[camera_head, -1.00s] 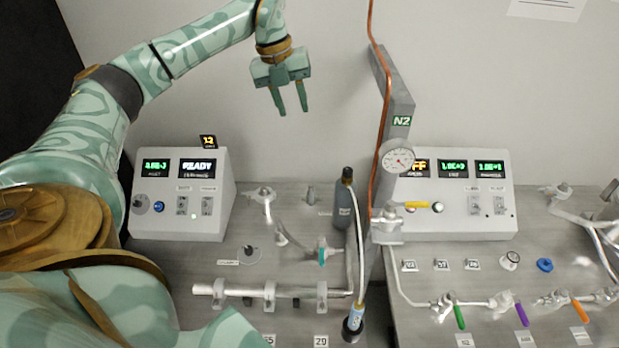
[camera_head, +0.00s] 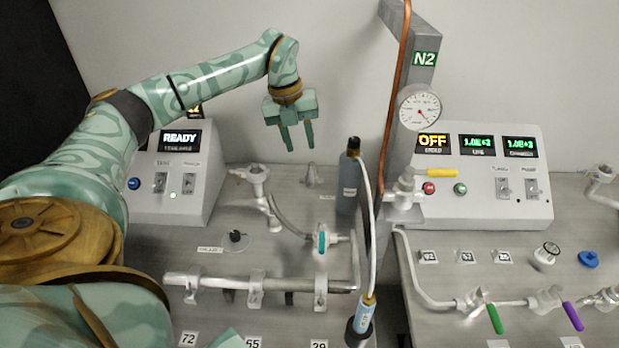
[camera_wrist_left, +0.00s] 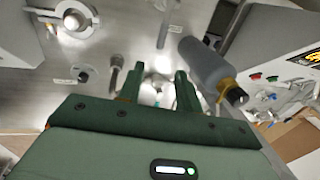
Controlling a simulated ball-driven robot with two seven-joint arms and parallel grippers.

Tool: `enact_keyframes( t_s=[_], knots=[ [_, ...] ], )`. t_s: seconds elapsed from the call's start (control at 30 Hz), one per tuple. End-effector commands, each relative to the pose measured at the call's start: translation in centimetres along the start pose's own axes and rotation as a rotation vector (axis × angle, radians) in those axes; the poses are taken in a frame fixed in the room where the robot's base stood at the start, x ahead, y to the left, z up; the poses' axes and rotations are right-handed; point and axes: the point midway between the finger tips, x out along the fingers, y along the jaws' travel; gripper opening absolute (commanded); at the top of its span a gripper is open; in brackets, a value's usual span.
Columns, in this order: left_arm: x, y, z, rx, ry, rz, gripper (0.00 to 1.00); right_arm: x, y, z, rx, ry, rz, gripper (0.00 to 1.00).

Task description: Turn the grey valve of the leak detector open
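My left gripper (camera_head: 299,138) is open and empty, fingers pointing down, above the back of the left bench. In the left wrist view its fingers (camera_wrist_left: 157,95) stand apart with bench fittings beyond them. The leak detector seems to be the grey box (camera_head: 190,172) with the READY display, partly behind my left arm. A grey metal fitting (camera_head: 255,174) stands beside it, with a pipe leading to a valve with a teal handle (camera_head: 321,240). A small black knob (camera_head: 236,237) sits on a round plate. I cannot tell which of these is the grey valve. My right gripper is not in view.
A grey bottle (camera_head: 348,190) stands upright right of the gripper; it also shows in the left wrist view (camera_wrist_left: 208,65). A grey N2 post (camera_head: 412,45) with a copper line and gauge rises beyond it. A horizontal pipe (camera_head: 212,282) crosses the front bench.

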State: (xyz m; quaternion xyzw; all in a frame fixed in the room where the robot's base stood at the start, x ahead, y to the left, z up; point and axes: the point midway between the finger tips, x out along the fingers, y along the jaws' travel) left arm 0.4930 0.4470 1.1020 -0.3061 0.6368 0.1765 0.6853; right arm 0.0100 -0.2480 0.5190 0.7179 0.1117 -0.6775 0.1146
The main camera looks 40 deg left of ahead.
Motion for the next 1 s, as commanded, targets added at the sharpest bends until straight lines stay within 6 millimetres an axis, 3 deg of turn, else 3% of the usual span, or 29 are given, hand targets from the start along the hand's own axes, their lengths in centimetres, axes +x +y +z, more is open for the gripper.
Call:
enact_keyframes(
  t_s=[0.03, 0.2, 0.4, 0.6, 0.83, 0.87, 0.97, 1.0],
  knots=[
    [1.9, 0.1, -0.1, 0.001, 0.006, 0.003, 0.35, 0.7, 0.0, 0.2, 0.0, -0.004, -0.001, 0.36],
    [6.1, 0.1, -0.1, 0.0, 0.006, 0.002, 0.35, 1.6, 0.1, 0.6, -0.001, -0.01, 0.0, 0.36],
    [9.4, 0.0, -0.1, 0.0, 0.003, 0.001, 0.35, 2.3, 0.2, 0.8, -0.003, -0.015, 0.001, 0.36],
    [10.6, 0.0, 0.0, -0.001, 0.002, 0.0, 0.35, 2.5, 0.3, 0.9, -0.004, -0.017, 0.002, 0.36],
    [10.6, 0.0, 0.0, -0.001, 0.001, 0.0, 0.35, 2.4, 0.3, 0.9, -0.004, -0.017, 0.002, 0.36],
    [10.6, 0.0, 0.0, 0.0, 0.001, 0.0, 0.32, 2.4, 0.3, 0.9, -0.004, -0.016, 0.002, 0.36],
    [10.6, 0.0, 0.0, 0.0, 0.001, 0.0, 0.04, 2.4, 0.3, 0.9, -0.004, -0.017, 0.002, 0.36],
    [10.6, 0.0, 0.0, 0.0, 0.001, 0.0, 0.0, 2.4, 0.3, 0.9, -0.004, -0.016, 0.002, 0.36]
  ],
)
